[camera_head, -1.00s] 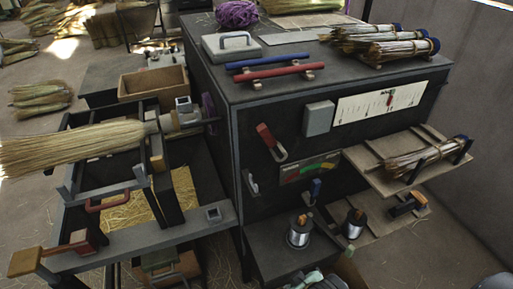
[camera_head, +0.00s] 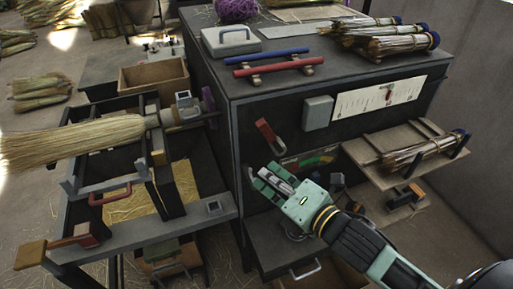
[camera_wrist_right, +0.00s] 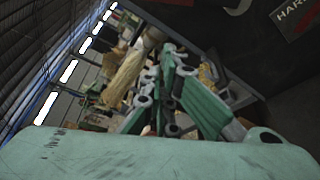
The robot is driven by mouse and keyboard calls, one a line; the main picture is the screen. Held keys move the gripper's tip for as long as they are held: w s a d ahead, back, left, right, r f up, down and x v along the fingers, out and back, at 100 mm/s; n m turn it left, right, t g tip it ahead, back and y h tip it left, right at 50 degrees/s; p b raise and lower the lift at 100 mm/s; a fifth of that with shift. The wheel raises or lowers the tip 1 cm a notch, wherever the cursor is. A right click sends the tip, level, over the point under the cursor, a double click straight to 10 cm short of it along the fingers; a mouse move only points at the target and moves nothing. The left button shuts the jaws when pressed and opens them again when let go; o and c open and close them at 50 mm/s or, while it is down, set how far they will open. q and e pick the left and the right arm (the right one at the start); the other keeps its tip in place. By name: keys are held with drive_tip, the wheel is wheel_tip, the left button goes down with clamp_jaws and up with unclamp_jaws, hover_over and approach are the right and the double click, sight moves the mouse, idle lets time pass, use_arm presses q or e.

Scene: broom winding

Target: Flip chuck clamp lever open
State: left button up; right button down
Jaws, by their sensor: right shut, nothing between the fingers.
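A straw broom (camera_head: 75,143) lies level, its handle end in a grey chuck (camera_head: 170,117) beside a purple disc (camera_head: 208,103). A small grey block with a dark square face (camera_head: 184,101) stands up at the chuck. I cannot tell for certain whether it is the clamp lever. My right gripper (camera_head: 266,183) is shut and empty in front of the black cabinet, below a red-handled lever (camera_head: 266,131) and well to the right of the chuck. In the right wrist view its green fingers (camera_wrist_right: 172,78) point toward the blurred broom (camera_wrist_right: 130,75). My left gripper is not in view.
The black cabinet (camera_head: 222,165) stands right of the broom frame. A shelf with a bundle (camera_head: 420,153) juts out at right. A wooden box (camera_head: 150,76) stands behind the frame.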

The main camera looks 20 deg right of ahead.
sight(270, 135)
drive_tip(key=shift+w+r, duration=0.1)
idle(0.3)
drive_tip(key=w+p, duration=0.5)
drive_tip(key=w, duration=0.4)
drive_tip(key=shift+w+d, duration=0.15)
drive_tip(key=shift+r, duration=0.1)
drive_tip(key=shift+w, duration=0.1)
